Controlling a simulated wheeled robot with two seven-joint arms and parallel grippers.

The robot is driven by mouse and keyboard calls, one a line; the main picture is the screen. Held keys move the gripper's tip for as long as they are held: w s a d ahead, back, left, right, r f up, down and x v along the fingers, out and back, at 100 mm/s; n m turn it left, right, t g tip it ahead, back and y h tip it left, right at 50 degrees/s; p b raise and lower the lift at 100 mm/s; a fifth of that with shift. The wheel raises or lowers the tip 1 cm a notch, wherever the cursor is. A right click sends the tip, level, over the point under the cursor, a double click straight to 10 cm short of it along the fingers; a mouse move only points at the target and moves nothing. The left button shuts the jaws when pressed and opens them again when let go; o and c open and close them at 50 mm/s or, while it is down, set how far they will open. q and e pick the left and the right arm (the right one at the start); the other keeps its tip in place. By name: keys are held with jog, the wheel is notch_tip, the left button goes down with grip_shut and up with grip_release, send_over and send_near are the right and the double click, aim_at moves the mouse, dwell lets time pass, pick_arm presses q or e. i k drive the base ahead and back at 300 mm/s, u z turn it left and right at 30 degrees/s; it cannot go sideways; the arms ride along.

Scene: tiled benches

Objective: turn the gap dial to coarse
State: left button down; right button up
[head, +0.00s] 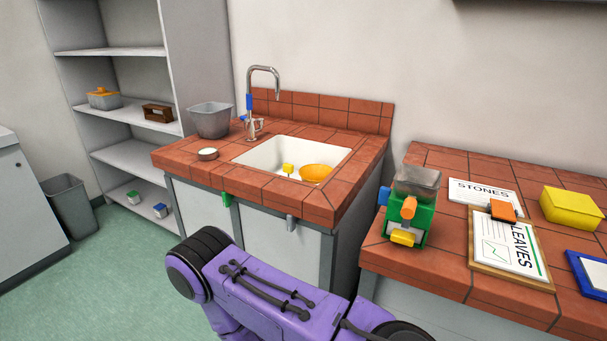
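A green grinder-like machine (424,220) stands upright on the left part of the right-hand tiled bench. It has a grey see-through hopper (417,178) on top, an orange knob (408,207) on its front, a blue part (383,196) on its left side and a yellow piece (403,238) low at the front. I cannot tell which of these is the gap dial, and no coarse marking is readable. A purple link of my arm crosses the bottom of the view, in front of the benches. Neither of my grippers is in view.
Right of the machine lie a "STONES" sign (482,192), a clipboard (489,262) marked "LEAVES", a yellow box (571,207) and a blue-framed item (590,272). A sink bench (330,205) with a tap (264,70) stands left, past a narrow gap. Green floor is open at left.

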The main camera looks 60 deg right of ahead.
aim_at(384, 192)
jog(key=i, duration=1.2)
jog(key=z, duration=3.45)
jog(key=i, duration=0.5)
jog(key=z, duration=0.05)
